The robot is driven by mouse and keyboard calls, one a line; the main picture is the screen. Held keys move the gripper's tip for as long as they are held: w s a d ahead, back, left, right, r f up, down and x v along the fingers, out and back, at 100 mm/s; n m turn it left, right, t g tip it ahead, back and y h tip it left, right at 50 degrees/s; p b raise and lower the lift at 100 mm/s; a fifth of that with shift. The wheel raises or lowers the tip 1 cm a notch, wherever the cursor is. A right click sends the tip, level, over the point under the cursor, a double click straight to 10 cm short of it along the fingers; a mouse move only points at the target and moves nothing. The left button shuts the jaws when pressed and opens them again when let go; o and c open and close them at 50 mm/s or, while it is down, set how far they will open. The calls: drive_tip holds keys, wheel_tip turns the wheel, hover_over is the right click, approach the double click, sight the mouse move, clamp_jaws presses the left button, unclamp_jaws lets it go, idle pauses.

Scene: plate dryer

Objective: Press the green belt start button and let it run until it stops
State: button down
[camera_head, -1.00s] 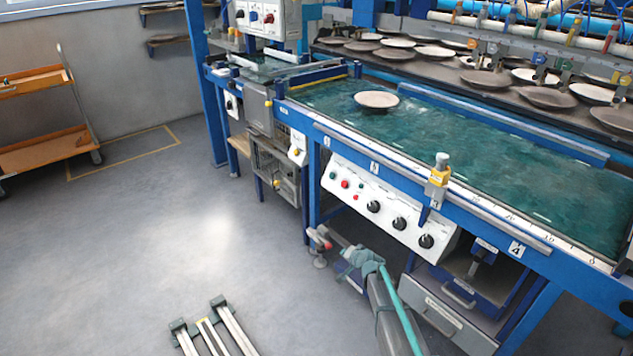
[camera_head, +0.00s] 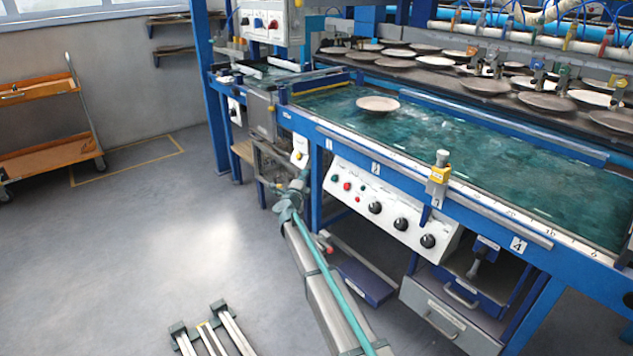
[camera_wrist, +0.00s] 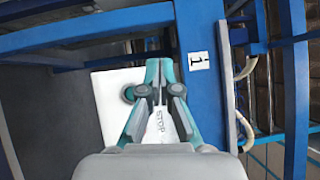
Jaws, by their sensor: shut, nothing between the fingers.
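My gripper (camera_head: 301,178) is at the small white box (camera_head: 300,150) on the table's front leg, left of the larger control panel. In the wrist view my gripper (camera_wrist: 160,92) is shut and empty, in front of a white panel (camera_wrist: 108,92) marked STOP. A dark green round shape (camera_wrist: 128,95) shows beside the left finger; I cannot tell if it is a button. I cannot tell whether the fingertips touch the panel. The larger white panel (camera_head: 380,216) carries a green button (camera_head: 334,178), red buttons and black knobs. The green belt (camera_head: 470,150) carries one plate (camera_head: 378,104).
The blue table frame (camera_head: 440,205) and drawers (camera_head: 450,312) stand right of my arm. Several plates lie on the dark rear conveyor (camera_head: 485,86). An orange cart (camera_head: 45,155) stands far left.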

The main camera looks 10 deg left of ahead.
sight(334, 178)
drive_tip(key=d+m, duration=0.1)
drive_tip(key=d+h, duration=0.1)
drive_tip(key=d+m+h, duration=0.1)
drive_tip(key=shift+s+r+m, duration=0.3)
drive_tip(key=shift+r, duration=0.05)
drive_tip(key=shift+w+f, duration=0.1)
drive_tip(key=shift+w+d+f+b, duration=0.85)
drive_tip(key=shift+w+d+f, duration=0.25)
drive_tip(key=shift+w+d, duration=0.2)
drive_tip(key=shift+w+d+f+b, duration=0.8)
drive_tip(key=shift+w+d+f, duration=0.35)
drive_tip(key=shift+w, duration=0.25)
drive_tip(key=shift+d, duration=0.15)
drive_tip(key=shift+w+d+f, duration=0.1)
drive_tip(key=shift+w+d, duration=0.05)
drive_tip(key=shift+w, duration=0.1)
